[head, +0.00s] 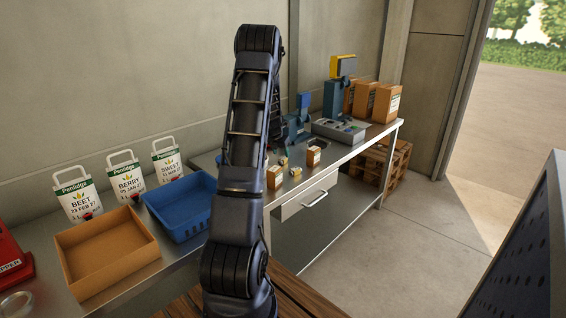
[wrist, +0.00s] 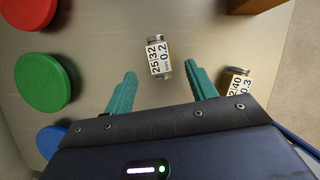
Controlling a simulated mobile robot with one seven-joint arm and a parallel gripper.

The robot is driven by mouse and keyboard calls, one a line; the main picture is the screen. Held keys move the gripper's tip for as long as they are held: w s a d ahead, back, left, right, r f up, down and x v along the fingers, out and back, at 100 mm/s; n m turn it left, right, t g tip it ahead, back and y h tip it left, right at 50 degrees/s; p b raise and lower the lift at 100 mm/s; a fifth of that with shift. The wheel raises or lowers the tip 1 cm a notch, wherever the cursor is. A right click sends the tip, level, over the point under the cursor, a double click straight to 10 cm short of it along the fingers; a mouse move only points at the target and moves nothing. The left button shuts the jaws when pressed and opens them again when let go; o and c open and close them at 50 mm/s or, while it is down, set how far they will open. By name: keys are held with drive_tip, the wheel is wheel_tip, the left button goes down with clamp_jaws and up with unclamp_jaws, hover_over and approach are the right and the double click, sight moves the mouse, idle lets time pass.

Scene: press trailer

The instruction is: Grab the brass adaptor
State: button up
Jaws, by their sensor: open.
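In the wrist view my gripper (wrist: 160,70) is open, its two teal fingers spread and empty. A small labelled fitting (wrist: 159,57) with metal ends, marked 25|32 and 0.2, lies on the bench. It appears between and just past the fingertips, apart from both. A second similar fitting (wrist: 236,86), marked 40 and 0.3, lies right of the right finger, partly hidden by my gripper body. Their ends look greyish, so I cannot tell which is the brass adaptor. In the head view small fittings (head: 295,171) show on the steel bench; my arm hides the gripper.
Red (wrist: 27,12), green (wrist: 43,82) and blue (wrist: 50,140) discs lie left of the fingers. Small cartons (head: 314,156) stand on the steel bench (head: 345,150). A blue basket (head: 182,207) and an open cardboard tray (head: 105,252) are at left.

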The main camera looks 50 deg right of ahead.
sight(283, 158)
drive_tip(key=shift+d+x, duration=0.1)
drive_tip(key=shift+x, duration=1.05)
drive_tip(key=shift+d+x, duration=0.15)
drive_tip(key=shift+x, duration=1.05)
drive_tip(key=shift+r, duration=0.1)
drive_tip(key=c, duration=1.1)
drive_tip(key=shift+r, duration=0.1)
